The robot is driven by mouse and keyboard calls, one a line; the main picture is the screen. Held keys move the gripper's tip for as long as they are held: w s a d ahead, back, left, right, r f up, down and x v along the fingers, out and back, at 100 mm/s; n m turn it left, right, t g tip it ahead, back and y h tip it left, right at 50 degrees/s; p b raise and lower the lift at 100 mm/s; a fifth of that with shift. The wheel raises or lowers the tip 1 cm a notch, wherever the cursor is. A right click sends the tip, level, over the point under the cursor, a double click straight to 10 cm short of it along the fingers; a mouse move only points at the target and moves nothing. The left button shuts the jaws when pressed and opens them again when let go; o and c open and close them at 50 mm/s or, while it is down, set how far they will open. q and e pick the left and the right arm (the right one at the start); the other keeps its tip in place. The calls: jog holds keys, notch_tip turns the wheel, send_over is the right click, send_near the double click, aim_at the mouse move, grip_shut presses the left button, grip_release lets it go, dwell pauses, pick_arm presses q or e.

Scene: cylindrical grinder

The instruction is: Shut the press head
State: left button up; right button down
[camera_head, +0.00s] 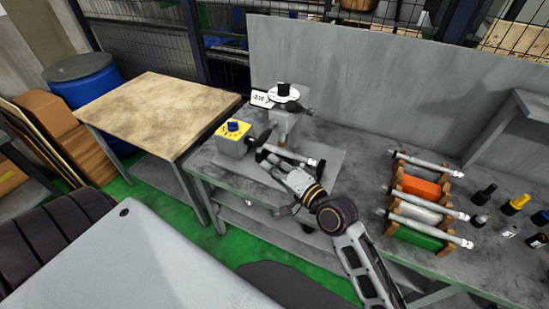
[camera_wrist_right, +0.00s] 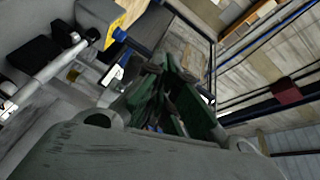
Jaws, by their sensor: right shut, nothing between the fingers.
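The grey bench device with a round white disc and black knob on top (camera_head: 285,105) stands at the back of the bench; I take it to be the press, but cannot tell which part is its head or whether it is open. A silver shaft between dark holders (camera_head: 298,157) lies in front of it and also shows at the left of the right wrist view (camera_wrist_right: 45,78). My right gripper (camera_head: 270,166) is shut and empty, just in front of the shaft; its dark green fingers (camera_wrist_right: 160,92) show in the right wrist view. Contact is unclear. My left gripper is out of view.
A yellow-topped control box with a blue knob (camera_head: 233,137) stands left of the press. A rack of shafts and coloured blocks (camera_head: 421,189) and several bottles (camera_head: 515,203) are at right. A wooden-topped table (camera_head: 158,110) stands left.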

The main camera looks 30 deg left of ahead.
jog(key=shift+s+d+r, duration=0.1)
jog(key=shift+s+d, duration=0.1)
jog(key=shift+s, duration=0.3)
jog(key=shift+s+d, duration=0.2)
jog(key=shift+s, duration=0.3)
